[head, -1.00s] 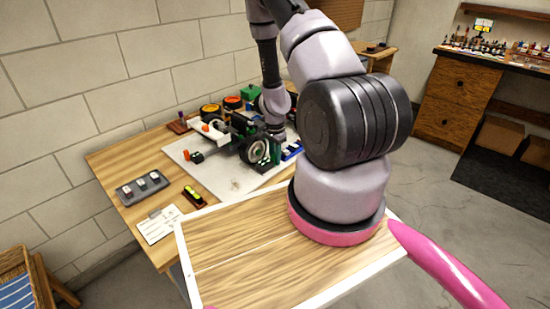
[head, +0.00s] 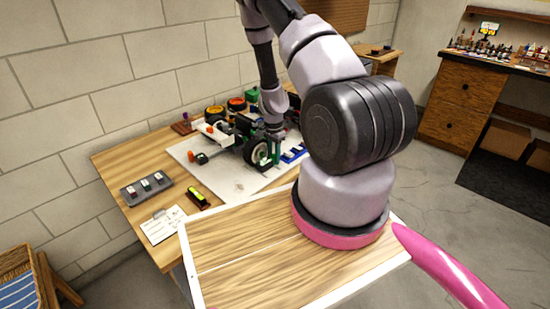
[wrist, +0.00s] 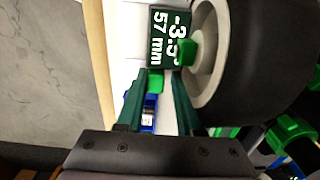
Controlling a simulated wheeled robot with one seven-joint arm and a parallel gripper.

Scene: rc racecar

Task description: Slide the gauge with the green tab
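The gauge is a dark green plate (wrist: 170,35) marked "-3.5°" and "57 mm", at the top middle of the wrist view beside the car's wheel (wrist: 210,50). A bright green tab (wrist: 155,81) shows below the plate, between my fingertips. Another green piece (wrist: 187,52) sits against the wheel hub. My gripper (wrist: 161,84) has its two dark green fingers apart, with a gap on the tab's right side. In the head view, the gripper (head: 275,150) points down beside the wheel (head: 257,152) of the car; the gauge cannot be made out there.
The car stands on a white board (head: 235,185) on a wooden table (head: 125,160). A grey tray (head: 147,187), a level with a yellow-green vial (head: 198,196) and a paper card (head: 162,224) lie at left. Blue blocks (head: 294,153) are close right of the gripper.

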